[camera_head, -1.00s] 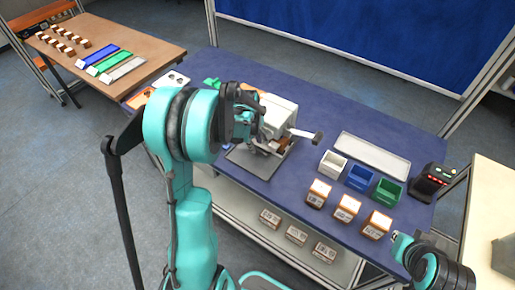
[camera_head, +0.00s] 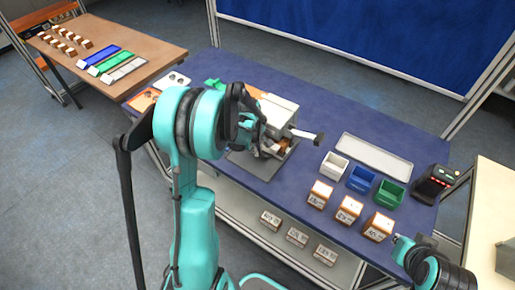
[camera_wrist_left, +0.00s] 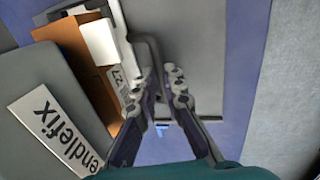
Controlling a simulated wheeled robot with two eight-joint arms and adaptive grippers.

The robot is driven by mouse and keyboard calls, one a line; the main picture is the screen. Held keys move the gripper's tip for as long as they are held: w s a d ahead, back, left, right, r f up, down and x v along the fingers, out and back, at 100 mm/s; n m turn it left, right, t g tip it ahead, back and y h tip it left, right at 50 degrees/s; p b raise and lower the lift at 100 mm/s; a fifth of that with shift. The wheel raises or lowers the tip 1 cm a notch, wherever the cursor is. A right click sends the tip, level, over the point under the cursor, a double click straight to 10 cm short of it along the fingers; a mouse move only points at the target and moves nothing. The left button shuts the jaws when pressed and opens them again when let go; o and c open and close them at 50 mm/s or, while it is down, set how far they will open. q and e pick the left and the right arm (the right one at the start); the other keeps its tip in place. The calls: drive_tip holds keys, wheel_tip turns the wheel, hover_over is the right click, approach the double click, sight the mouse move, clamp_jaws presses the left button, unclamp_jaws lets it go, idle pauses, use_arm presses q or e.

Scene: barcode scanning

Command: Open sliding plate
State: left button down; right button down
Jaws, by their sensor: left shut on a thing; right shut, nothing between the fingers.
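The grey machine (camera_head: 280,112) stands on the blue table, with a flat grey plate (camera_head: 265,174) at its front. In the left wrist view, the machine's lettered body (camera_wrist_left: 60,125) is at the left and a flat grey plate surface (camera_wrist_left: 205,45) is behind the fingers. My left gripper (camera_head: 264,149) is at the machine's front, above the plate. In the wrist view its fingers (camera_wrist_left: 163,90) close around a thin dark grey bent handle (camera_wrist_left: 150,45); its lower part is hidden between them. My right gripper (camera_head: 400,246) is shut and empty at the lower right, apart from the machine.
A lever (camera_head: 306,135) sticks out from the machine's right side. White, blue and green bins (camera_head: 360,178), small boxes (camera_head: 348,209), a pale tray (camera_head: 372,158) and a scanner (camera_head: 432,183) are to the right. A brown table (camera_head: 150,52) is at the far left.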

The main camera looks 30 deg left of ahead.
use_arm(q)
drive_tip(key=s, duration=0.7)
drive_tip(key=s+a+b, duration=0.1)
drive_tip(key=s, duration=0.3)
drive_tip(key=shift+w+d, duration=0.1)
drive_tip(key=c, duration=1.6)
unclamp_jaws()
drive_tip(key=shift+r, duration=0.1)
wheel_tip(320, 180, up, 12)
drive_tip(key=s, duration=0.2)
drive_tip(key=shift+s+f, duration=0.1)
drive_tip(key=shift+f, duration=0.1)
